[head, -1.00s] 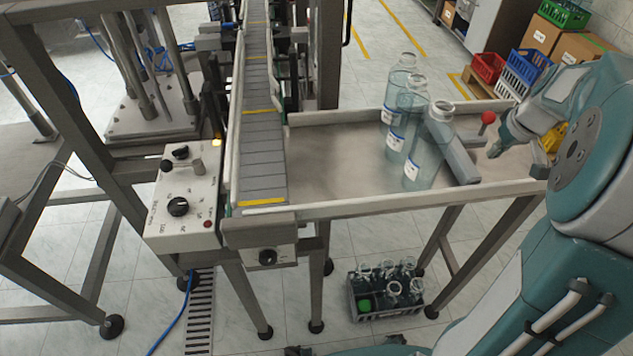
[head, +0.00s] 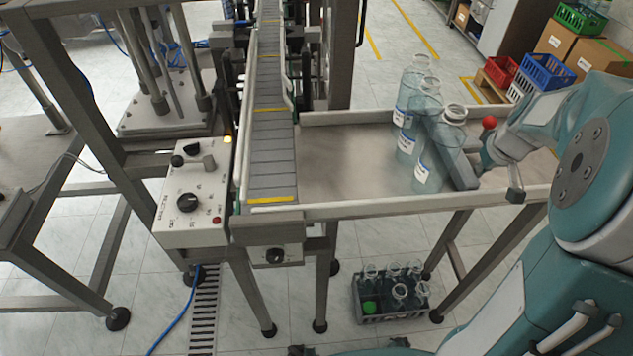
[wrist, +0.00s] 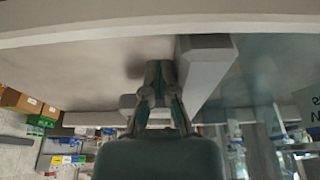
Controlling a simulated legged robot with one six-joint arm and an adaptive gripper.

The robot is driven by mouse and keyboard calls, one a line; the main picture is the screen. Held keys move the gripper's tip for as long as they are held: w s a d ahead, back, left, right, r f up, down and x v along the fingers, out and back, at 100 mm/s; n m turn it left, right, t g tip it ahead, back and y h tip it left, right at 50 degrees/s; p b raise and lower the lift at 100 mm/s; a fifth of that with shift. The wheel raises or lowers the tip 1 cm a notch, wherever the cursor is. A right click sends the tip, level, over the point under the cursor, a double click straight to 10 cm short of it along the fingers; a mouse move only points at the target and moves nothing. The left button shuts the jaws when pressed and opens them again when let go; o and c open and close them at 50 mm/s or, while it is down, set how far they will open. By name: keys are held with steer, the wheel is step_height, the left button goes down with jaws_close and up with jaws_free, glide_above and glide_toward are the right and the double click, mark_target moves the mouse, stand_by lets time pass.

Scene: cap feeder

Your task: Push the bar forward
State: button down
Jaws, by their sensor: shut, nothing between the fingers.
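The grey bar (head: 458,168) lies on the flat metal table (head: 340,165), just right of the bottles. Three clear bottles with white labels (head: 424,160) stand upright in a slanting row on its left side. My gripper (head: 486,158) is shut and empty at the bar's right side, low over the table. In the wrist view the shut fingers (wrist: 158,72) are beside the bar (wrist: 207,65); I cannot tell whether they touch it. A bottle appears blurred at the wrist view's right edge. A red knob (head: 489,122) stands near the bar's far end.
The conveyor (head: 272,140) runs along the table's left side, with clear table between it and the bottles. Low rails (head: 400,207) edge the table. A control box (head: 190,205) stands left of the conveyor. A crate of bottles (head: 390,310) is on the floor.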

steer(key=shift+s+a, duration=0.2)
steer(key=shift+a, duration=5.65)
steer(key=shift+s+a, duration=0.2)
steer(key=shift+a, duration=5.7)
steer(key=shift+s+a, duration=0.2)
steer(key=shift+a, duration=5.65)
step_height(320, 180, up, 10)
steer(key=d, duration=0.2)
